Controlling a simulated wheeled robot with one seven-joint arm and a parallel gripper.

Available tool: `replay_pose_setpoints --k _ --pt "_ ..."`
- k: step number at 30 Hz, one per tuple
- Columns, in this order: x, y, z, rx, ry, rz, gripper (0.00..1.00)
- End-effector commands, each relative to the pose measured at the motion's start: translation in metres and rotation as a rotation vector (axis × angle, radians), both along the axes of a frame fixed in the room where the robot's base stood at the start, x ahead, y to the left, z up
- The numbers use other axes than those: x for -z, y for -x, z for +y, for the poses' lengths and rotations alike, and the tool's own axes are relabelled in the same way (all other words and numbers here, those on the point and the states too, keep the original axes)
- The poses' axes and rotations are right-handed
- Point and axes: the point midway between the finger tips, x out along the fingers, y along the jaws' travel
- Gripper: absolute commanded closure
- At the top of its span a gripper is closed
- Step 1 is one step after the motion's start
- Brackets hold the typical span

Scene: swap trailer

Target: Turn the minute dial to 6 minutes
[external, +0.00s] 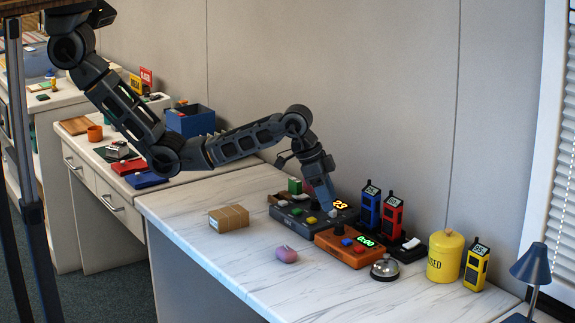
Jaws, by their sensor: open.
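A dark grey console (285,213) with a lit yellow display that seems to read 23 (341,205) sits on the marble-topped counter. An orange console (352,258) with a green display that seems to read 0:00 (366,240) sits just in front and to the right. A dark round knob (338,228) stands on the orange console. I cannot tell which control is the minute dial. My gripper (332,213) points down over the right end of the grey console, close to that knob. It is open; contact is too small to tell, and it hides part of the grey console.
Blue and red handheld units (391,214) stand close behind the orange console. A silver bell (385,268), yellow canister (445,256) and yellow handheld (475,266) are to the right. A cardboard box (229,218) and pink object (286,254) lie left. The counter's front left is clear.

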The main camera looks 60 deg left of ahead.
Motion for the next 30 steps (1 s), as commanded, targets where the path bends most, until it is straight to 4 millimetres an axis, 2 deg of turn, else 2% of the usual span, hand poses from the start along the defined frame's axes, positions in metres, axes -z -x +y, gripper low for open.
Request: replay_pose_setpoints --k 9,15,26,30 --pt "0.043 -0.012 -0.012 0.000 -0.001 0.002 0.47" --pt "0.063 -0.018 -0.018 0.000 0.001 0.001 0.47" --pt "0.069 -0.019 -0.019 0.000 0.002 -0.001 0.47" --pt "0.068 -0.019 -0.019 0.000 0.002 -0.001 0.58"
